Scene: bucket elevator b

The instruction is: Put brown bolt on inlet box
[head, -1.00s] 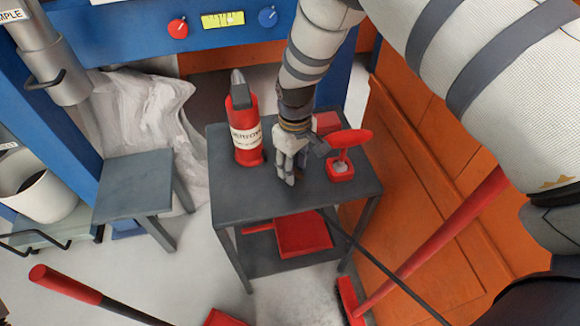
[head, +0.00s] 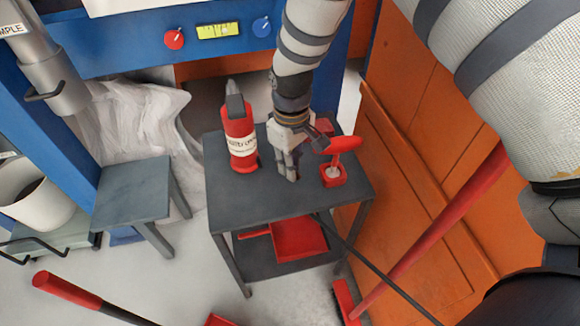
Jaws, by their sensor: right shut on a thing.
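My right gripper (head: 288,172) points down over the dark grey cart top (head: 235,198), between a red bottle and a red container with its lid raised. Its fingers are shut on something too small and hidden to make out. I cannot see a brown bolt apart from the gripper. I cannot tell which surface in view is the inlet box. My left gripper is not in view.
The red bottle (head: 239,140) stands left of my gripper and the red container (head: 333,176) right. A grey stool (head: 133,190), a white bucket (head: 35,200) and orange panels (head: 400,180) surround the cart. A red-handled broom (head: 440,225) leans at the right.

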